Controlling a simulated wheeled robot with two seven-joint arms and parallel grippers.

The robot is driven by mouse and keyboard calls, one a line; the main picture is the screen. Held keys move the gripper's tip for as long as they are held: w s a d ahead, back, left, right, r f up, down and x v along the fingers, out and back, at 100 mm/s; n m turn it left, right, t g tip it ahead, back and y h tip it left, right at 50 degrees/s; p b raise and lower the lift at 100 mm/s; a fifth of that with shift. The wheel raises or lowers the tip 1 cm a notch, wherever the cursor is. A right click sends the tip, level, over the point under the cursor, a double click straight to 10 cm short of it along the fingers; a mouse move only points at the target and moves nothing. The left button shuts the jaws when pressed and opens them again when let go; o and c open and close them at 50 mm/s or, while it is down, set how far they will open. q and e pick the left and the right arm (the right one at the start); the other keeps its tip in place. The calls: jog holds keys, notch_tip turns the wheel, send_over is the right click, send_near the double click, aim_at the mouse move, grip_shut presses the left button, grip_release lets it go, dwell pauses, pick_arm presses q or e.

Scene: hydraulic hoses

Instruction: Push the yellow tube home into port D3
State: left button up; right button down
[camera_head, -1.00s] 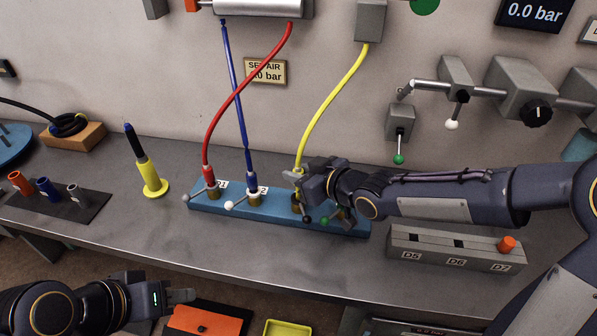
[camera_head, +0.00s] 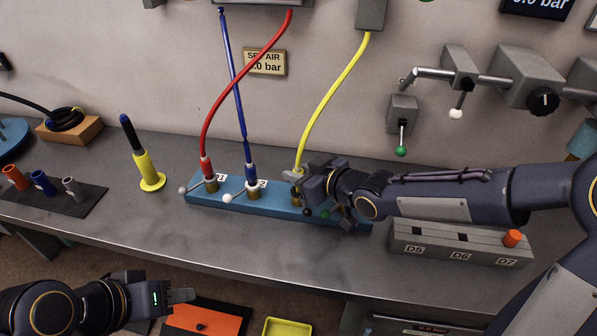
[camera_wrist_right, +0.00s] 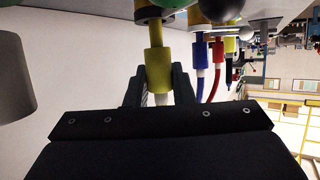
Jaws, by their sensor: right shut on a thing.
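The yellow tube (camera_head: 328,98) hangs from a grey box on the wall down to the blue port block (camera_head: 225,207). My right gripper (camera_head: 298,177) is shut on its lower end, at the block. Port D3's label is hidden behind my right gripper. My left gripper (camera_head: 182,296) is low at the front left, away from the block.
The red tube (camera_head: 217,110) and blue tube (camera_head: 236,95) cross and run into the block's left ports, beside lever handles. A yellow stand (camera_head: 150,170) is further left. A grey block (camera_head: 440,242) marked D5, D6 and D7 is at right. The bench front is clear.

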jog(key=shift+f+b, duration=0.3)
jog(key=shift+f, duration=0.1)
jog(key=c, duration=1.2)
grip_release()
jog(key=shift+r, duration=0.1)
jog(key=shift+o, duration=0.2)
jog(key=p+v, duration=0.3)
jog(key=v, duration=0.4)
jog(key=shift+s+d+r+p, duration=0.2)
jog(key=shift+s+d+p, duration=0.05)
jog(key=shift+p, duration=0.05)
